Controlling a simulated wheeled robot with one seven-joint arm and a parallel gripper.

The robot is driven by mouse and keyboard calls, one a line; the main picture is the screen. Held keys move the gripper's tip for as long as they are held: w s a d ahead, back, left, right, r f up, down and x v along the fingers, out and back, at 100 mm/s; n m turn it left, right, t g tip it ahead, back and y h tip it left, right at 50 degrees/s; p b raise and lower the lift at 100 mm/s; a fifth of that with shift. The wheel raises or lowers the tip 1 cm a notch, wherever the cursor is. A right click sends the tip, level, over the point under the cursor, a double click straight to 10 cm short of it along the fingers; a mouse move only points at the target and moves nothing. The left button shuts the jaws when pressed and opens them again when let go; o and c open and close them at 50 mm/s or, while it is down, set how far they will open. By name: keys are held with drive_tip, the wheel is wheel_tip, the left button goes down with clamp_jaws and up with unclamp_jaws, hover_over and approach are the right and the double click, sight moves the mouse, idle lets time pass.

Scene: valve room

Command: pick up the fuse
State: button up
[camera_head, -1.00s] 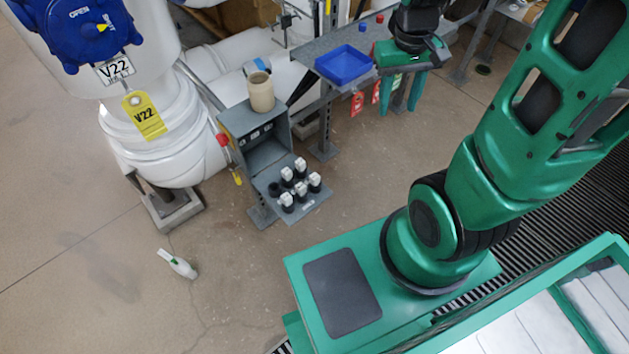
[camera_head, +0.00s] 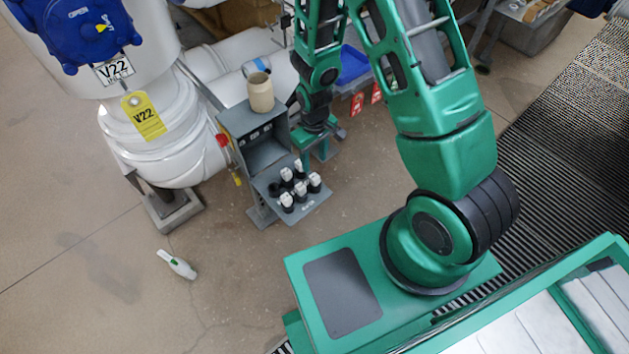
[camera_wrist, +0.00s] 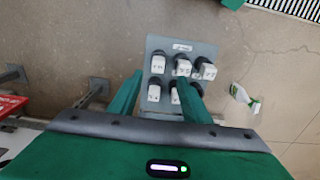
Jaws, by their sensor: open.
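Several white fuses with black bases, one of them a fuse (camera_head: 287,200), stand in rows on a grey panel (camera_head: 313,203) that juts from the open grey box. In the wrist view the fuses, such as the far left fuse (camera_wrist: 158,64), show on the panel (camera_wrist: 203,49). My gripper (camera_head: 318,150) is right of the box, beside and above the panel in the head view. In the wrist view my open gripper (camera_wrist: 160,92) has its fingers either side of the near fuses, apparently empty. The right finger partly hides a near fuse. I cannot tell the height gap.
The grey box (camera_head: 240,125) bears a beige jar (camera_head: 261,92). A red knob (camera_head: 221,140) sticks out at its left. A white valve body (camera_head: 150,140) stands left. A blue tray (camera_head: 352,64) is behind my arm. A white bottle (camera_head: 178,265) lies on open floor.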

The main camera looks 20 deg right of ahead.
hover_over(315, 176)
drive_tip(key=f, duration=0.5)
drive_tip(key=shift+s+a+f, duration=0.2)
drive_tip(key=shift+a+f, duration=0.05)
drive_tip(key=shift+a, duration=0.05)
drive_tip(key=shift+w+d+f, duration=0.1)
drive_tip(key=shift+d+f, duration=0.05)
drive_tip(key=shift+f, duration=1.2)
drive_tip(key=shift+d+f, duration=0.1)
drive_tip(key=shift+f, duration=1.25)
drive_tip(key=shift+c, duration=0.4)
clamp_jaws()
